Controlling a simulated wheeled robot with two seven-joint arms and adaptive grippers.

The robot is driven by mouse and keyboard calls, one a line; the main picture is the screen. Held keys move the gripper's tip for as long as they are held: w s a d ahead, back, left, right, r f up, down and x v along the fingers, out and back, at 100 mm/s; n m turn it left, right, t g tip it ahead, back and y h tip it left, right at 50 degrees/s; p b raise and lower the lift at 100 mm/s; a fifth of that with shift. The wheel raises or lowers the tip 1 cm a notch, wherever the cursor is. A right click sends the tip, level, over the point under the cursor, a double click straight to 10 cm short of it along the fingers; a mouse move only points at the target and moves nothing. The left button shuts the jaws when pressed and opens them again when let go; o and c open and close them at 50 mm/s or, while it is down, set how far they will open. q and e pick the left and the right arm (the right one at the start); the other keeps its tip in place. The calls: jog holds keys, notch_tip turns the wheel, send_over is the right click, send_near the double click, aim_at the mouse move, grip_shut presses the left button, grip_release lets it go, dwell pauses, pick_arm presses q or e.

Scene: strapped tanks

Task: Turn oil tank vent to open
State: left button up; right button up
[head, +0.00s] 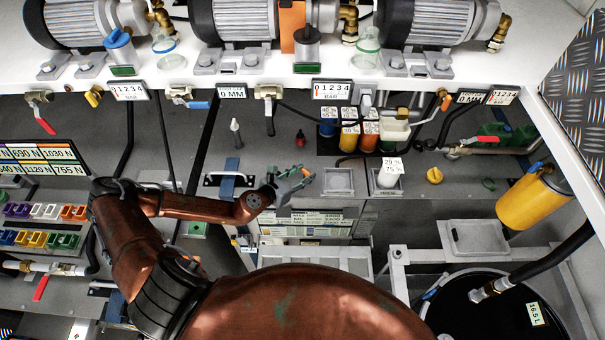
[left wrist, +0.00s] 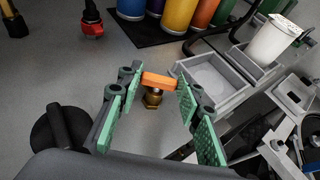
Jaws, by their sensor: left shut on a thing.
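My left gripper (head: 293,187) reaches over the grey bench near the middle of the head view. In the left wrist view its green-padded fingers (left wrist: 160,105) are on either side of a small orange handle (left wrist: 158,80) and shut on it. The handle lies crosswise on a brass fitting (left wrist: 152,98). In the head view a bit of orange (head: 306,172) shows at the fingertips. I see no label that marks the fitting as the oil tank vent. My right gripper is not in view.
A grey tray (head: 339,180) and a white cup (head: 388,175) stand right of the gripper. Coloured bottles (head: 349,136) stand behind on a black mat. A red-capped piece (head: 300,139) is nearby. A black drum (head: 480,315) is at lower right.

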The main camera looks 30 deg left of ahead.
pick_arm(q)
jog(key=n+y, duration=0.1)
jog(key=d+n+y, duration=0.1)
jog(key=n+y, duration=0.1)
jog(key=shift+y+p, duration=0.3)
jog(key=shift+p, duration=0.1)
jog(key=n+y, duration=0.3)
jog(key=shift+d+r+y, duration=0.1)
jog(key=shift+d+y, duration=0.05)
jog(key=shift+y, duration=0.15)
jog(key=shift+w+n+g+y, duration=0.15)
jog(key=shift+n+g+y, duration=0.15)
jog(key=shift+n+y, duration=0.6)
jog(key=shift+r, duration=0.1)
jog(key=o, duration=1.2)
jog(key=shift+w, duration=0.1)
jog(key=shift+c, duration=0.2)
jog(key=v, duration=1.2)
